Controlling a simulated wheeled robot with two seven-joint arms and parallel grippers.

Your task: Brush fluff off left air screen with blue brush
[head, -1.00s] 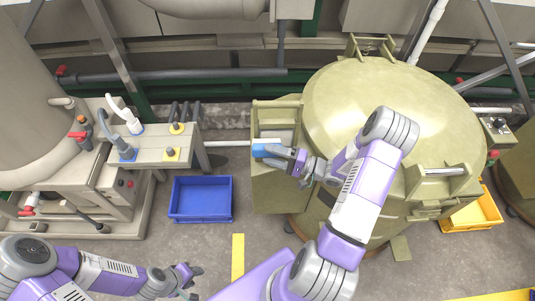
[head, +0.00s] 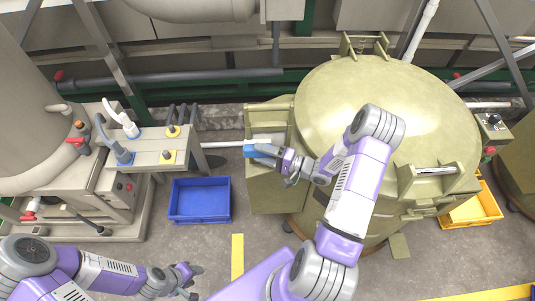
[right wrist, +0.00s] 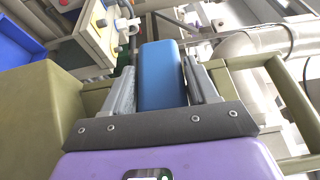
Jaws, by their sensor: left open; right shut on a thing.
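My right gripper (head: 275,158) is shut on a blue block-shaped thing, likely the blue brush (head: 255,150); it stands between both fingers in the right wrist view (right wrist: 160,75). Its bristles do not show. It is at the olive box (head: 268,190) on the left side of the large barrel (head: 385,90). A pale grey panel in the box top, perhaps the left air screen (head: 267,133), lies just behind the brush. I cannot tell whether they touch, and I cannot make out fluff. My left gripper (head: 190,279) is open and empty, low at the left.
A blue bin (head: 201,219) stands on the floor left of the box. A bench with hoses and knobs (head: 150,145) is further left. A yellow bin (head: 472,206) stands at the right. Floor around the yellow stripe (head: 237,255) is clear.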

